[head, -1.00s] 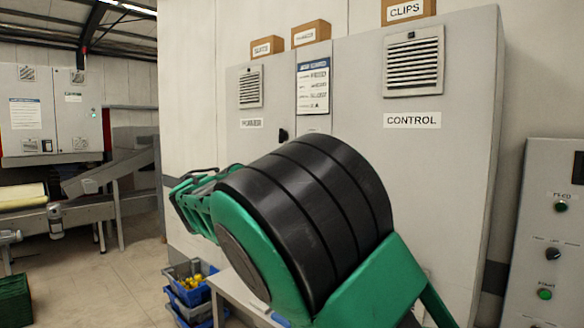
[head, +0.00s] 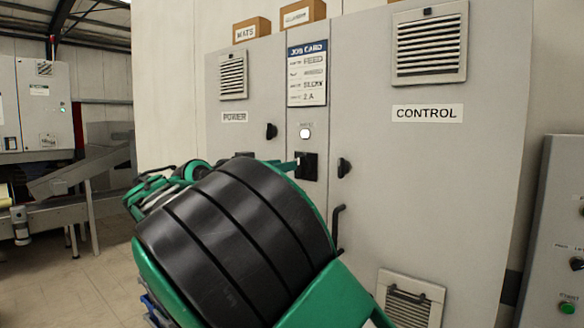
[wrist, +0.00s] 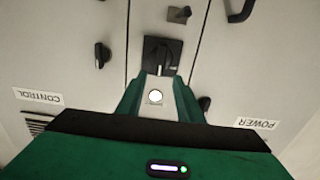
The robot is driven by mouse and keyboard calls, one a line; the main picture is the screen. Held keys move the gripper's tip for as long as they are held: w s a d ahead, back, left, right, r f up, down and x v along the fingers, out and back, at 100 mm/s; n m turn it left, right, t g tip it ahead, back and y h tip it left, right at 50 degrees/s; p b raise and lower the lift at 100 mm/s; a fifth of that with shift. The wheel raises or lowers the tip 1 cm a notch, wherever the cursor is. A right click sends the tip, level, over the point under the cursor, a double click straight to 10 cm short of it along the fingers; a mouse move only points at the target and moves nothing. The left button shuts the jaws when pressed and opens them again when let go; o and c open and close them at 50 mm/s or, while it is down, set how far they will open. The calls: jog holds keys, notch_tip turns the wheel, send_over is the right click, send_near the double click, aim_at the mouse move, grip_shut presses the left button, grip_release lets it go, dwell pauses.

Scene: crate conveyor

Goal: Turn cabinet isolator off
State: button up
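The cabinet isolator (head: 306,166) is a black square rotary switch on the narrow middle panel, below a lit white lamp (head: 305,133). In the upside-down wrist view, the isolator (wrist: 162,50) lies just beyond the fingertips; its handle stands roughly upright in the picture with a pale mark on it. My gripper (wrist: 160,84) is open, its green fingers apart, with the lamp (wrist: 155,96) showing between them. In the head view, one green fingertip reaches the isolator's left side; my arm hides most of the gripper. I cannot tell whether it touches.
The POWER door (head: 235,90) is left and the CONTROL door (head: 430,170) right, each with small black knobs. A black door handle (head: 338,228) juts out below right of the isolator. A job card (head: 307,73) hangs above. A push-button panel (head: 565,230) stands far right.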

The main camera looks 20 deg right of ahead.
aim_at(302, 167)
jog(key=x, duration=0.6)
jog(key=shift+w+d, duration=0.2)
jog(key=shift+w, duration=0.05)
jog(key=shift+c, duration=0.4)
grip_shut()
